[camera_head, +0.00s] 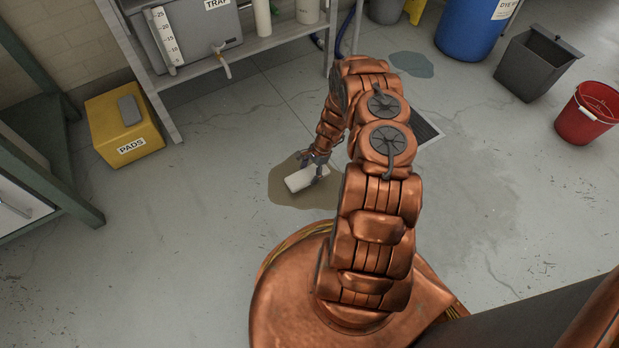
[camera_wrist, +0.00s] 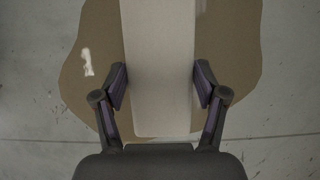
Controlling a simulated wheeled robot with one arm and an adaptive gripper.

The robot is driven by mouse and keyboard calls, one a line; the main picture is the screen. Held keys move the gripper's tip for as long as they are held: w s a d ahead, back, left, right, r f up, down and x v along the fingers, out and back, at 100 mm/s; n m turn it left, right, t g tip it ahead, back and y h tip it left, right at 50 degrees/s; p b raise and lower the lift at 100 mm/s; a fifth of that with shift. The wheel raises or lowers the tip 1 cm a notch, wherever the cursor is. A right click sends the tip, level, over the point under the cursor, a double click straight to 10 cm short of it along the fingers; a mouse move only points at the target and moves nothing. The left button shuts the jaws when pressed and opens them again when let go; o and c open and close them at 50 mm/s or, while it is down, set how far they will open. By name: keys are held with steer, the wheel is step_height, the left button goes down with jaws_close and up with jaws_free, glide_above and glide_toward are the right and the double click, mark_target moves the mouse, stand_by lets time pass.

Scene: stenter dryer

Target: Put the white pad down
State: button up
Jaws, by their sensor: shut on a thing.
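The white pad (camera_head: 305,179) is at or just above a brown puddle (camera_head: 283,194) on the floor, left of my arm in the head view. In the wrist view the pad (camera_wrist: 158,60) runs lengthwise between the two fingers, with the puddle (camera_wrist: 100,30) behind it. My gripper (camera_head: 318,164) is shut on the pad, one finger at each long side; it also shows in the wrist view (camera_wrist: 160,85). I cannot tell whether the pad touches the floor.
A yellow PADS box (camera_head: 105,150) with a grey pad (camera_head: 129,109) on top stands at left. A bench (camera_head: 215,50) is behind. A bluish puddle (camera_head: 411,65), blue drum (camera_head: 470,30), grey bin (camera_head: 530,70) and red bucket (camera_head: 588,115) are at right. Open floor lies between.

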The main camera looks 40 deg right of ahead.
mark_target(311, 173)
step_height(311, 173, down, 3)
steer(key=shift+f+b, duration=0.15)
steer(key=shift+b, duration=0.6)
steer(key=o, duration=1)
